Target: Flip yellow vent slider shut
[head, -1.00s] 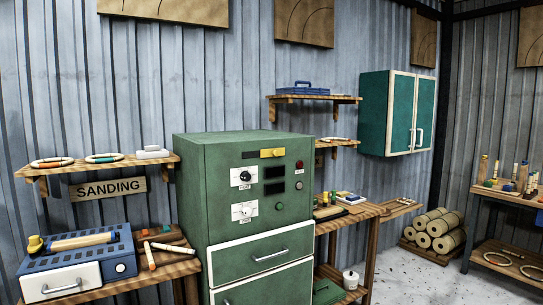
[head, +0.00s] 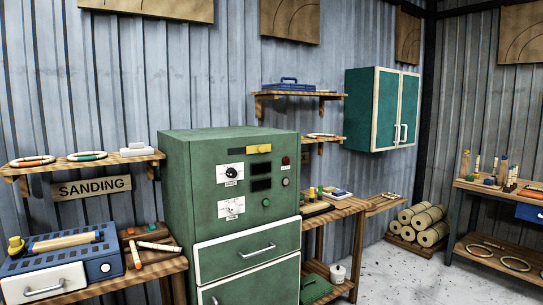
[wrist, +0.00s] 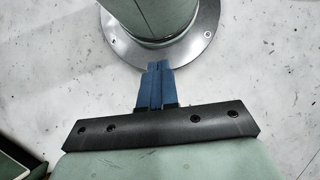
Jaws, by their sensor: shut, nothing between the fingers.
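The yellow vent slider (head: 257,149) is on the upper front of the green cabinet (head: 185,185) in the head view. It lies at the right of a dark slot, above the dials and dark display windows. My gripper (wrist: 156,66) shows only in the wrist view. Its blue fingers are together with nothing between them. It points at the pale floor and my own round base, far from the slider. The slider is not in the wrist view.
A bench with a blue-and-white machine (head: 62,262) and sticks stands left of the cabinet. A wooden bench (head: 345,207) with small items stands right. A teal wall cupboard (head: 384,110) hangs further right. Open floor (head: 385,275) lies at the lower right.

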